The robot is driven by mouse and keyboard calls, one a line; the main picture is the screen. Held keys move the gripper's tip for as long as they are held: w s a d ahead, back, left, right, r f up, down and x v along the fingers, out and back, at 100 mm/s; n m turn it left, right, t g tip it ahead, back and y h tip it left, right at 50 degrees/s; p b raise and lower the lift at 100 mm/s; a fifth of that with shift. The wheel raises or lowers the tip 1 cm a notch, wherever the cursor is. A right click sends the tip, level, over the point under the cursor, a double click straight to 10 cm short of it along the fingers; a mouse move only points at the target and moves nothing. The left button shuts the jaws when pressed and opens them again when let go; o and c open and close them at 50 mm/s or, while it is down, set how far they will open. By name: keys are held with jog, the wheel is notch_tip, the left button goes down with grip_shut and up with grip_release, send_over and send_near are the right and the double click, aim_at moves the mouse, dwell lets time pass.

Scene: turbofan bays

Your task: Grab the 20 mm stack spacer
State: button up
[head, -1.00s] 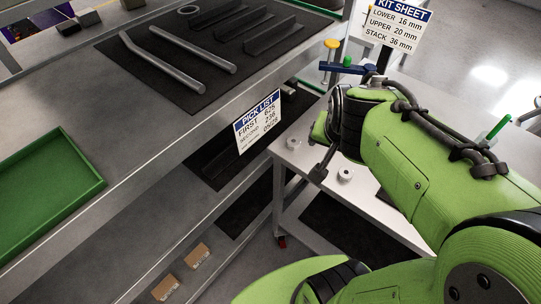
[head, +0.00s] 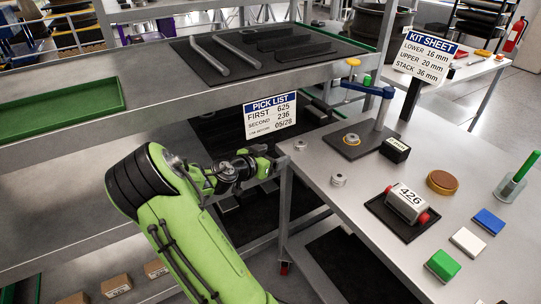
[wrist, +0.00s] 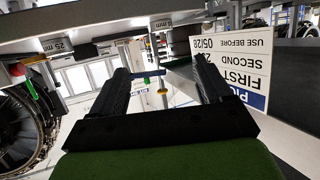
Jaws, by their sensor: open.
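Two small grey round spacers stand on the light cart top in the head view, one near its left corner (head: 300,145) and one nearer the front edge (head: 338,180). I cannot tell which is the 20 mm one; no size marking is readable on them. My gripper (head: 268,163) is just left of the cart's edge, apart from both spacers. In the wrist view my gripper (wrist: 161,72) is open, with nothing between its fingers. The kit sheet (head: 428,57) reads lower 16 mm, upper 20 mm, stack 36 mm.
A clamp post with a blue arm (head: 368,88) stands on a dark plate at the cart's back. The pick list sign (head: 270,115) hangs on the shelf edge just above my gripper.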

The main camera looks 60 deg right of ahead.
aim_at(301, 142)
jog(key=b+x, duration=0.1)
jog(key=x, duration=1.5)
jog(key=shift+w+a+f+b, duration=0.1)
jog(key=shift+w+f+b, duration=0.1)
jog(key=shift+b, duration=0.2)
jog(key=shift+r, duration=0.1)
jog(key=c, duration=1.3)
jog(key=shift+r, duration=0.15)
